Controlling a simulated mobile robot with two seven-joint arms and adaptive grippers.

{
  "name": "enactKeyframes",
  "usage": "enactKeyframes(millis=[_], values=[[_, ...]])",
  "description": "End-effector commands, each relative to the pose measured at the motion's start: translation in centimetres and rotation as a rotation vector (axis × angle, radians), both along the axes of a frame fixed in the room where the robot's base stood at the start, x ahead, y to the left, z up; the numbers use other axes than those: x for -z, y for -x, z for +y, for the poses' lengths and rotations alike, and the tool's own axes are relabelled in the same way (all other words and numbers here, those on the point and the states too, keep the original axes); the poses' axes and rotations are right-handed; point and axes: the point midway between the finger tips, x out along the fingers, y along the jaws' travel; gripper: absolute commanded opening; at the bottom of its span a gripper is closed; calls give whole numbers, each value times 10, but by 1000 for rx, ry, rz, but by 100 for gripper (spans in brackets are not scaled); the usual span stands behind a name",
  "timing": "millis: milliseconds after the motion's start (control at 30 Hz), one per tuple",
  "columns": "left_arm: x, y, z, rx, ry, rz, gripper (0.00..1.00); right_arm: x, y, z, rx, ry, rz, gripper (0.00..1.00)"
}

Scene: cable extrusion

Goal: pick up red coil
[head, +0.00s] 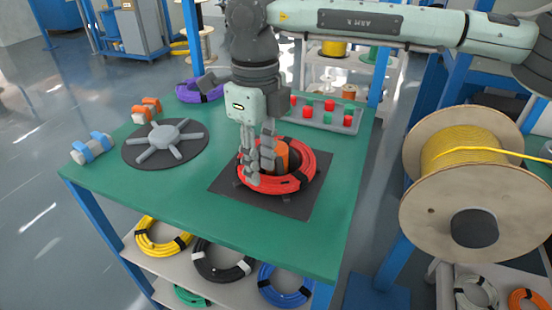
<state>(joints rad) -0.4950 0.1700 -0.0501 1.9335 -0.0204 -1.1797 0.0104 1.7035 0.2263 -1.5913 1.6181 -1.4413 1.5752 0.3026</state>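The red coil (303,174) lies on a dark square mat (287,207) on the green table. Black ties wrap it, and an orange cylinder (281,153) stands inside its ring. My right gripper (259,173) points down at the coil's left side in the head view. Its fingers reach down to the coil and cover part of it. The gap between the fingers looks narrow; I cannot tell whether they grip the coil. My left gripper is not in view.
The green table (180,191) also bears a grey spoked disc (167,140), a purple coil (199,91) and a tray of red and green pieces (323,113). Several coils lie on the shelf below. A large yellow cable spool (462,160) stands at the right.

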Motion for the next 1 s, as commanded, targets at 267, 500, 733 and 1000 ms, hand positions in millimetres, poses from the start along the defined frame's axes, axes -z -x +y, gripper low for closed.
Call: enactKeyframes(millis=[267,500,733,1000], values=[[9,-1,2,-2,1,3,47,27,0,-1,0,-1,0,28],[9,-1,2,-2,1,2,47,28,0,-1,0,-1,0,23],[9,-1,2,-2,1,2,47,28,0,-1,0,-1,0,0],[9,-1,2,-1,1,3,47,27,0,-1,1,-1,0,0]])
